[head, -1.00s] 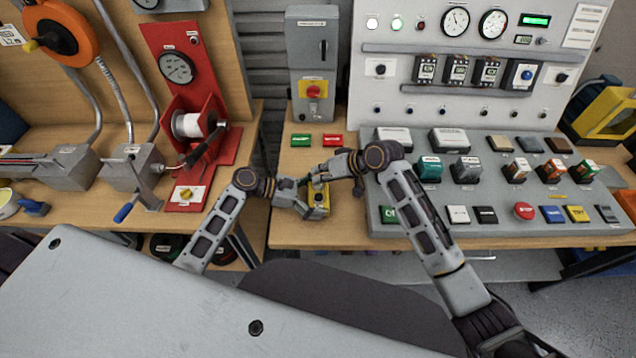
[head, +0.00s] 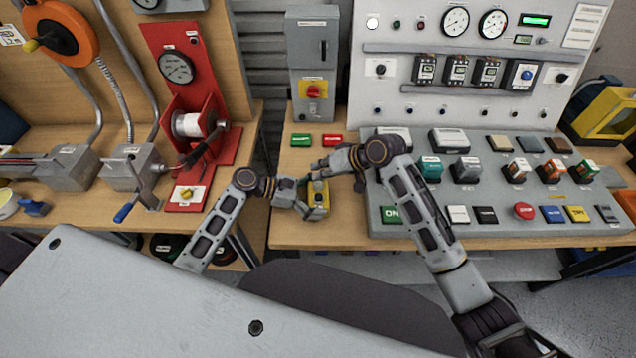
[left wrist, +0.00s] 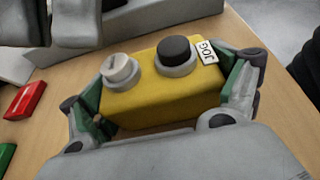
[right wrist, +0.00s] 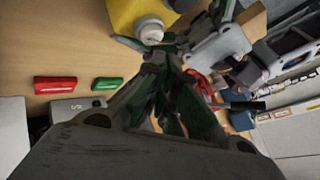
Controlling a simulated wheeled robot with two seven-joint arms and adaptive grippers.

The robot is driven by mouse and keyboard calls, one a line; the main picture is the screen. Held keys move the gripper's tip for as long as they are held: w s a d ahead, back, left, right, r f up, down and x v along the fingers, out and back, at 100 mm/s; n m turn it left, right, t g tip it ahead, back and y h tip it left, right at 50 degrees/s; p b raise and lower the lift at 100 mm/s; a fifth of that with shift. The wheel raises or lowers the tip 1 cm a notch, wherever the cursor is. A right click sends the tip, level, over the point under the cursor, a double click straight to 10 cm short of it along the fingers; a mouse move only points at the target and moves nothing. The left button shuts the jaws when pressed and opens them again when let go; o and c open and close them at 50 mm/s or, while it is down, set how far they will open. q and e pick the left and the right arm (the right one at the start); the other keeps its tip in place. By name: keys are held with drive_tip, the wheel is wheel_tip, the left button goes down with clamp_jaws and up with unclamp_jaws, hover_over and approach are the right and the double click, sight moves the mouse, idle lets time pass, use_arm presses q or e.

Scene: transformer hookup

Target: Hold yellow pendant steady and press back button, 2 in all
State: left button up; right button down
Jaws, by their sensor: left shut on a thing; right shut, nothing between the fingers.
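The yellow pendant (head: 319,203) is near the front edge of the bench. My left gripper (head: 309,202) is shut on its two sides, as the left wrist view shows. There the pendant (left wrist: 165,95) has a black round button (left wrist: 175,51) beside a "JOG" label, and a pale round control (left wrist: 120,70). My right gripper (head: 317,167) is shut and empty just behind the pendant. Its fingers (right wrist: 163,55) are close to the pale control (right wrist: 149,29) in the right wrist view; contact cannot be told. The black button is mostly cut off there.
A green block (head: 301,140) and a red block (head: 332,140) lie behind the pendant. A sloped console (head: 480,225) with several buttons stands to the right. A grey switch box (head: 312,60) with a red knob stands behind. Bare bench lies in front of the console.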

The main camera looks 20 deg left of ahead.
drive_tip(key=shift+r, duration=2.4)
use_arm(q)
drive_tip(key=o, duration=1)
drive_tip(key=shift+c, duration=0.2)
drive_tip(key=shift+a, duration=0.1)
drive_tip(key=shift+v, duration=3.65)
drive_tip(key=shift+s, duration=0.1)
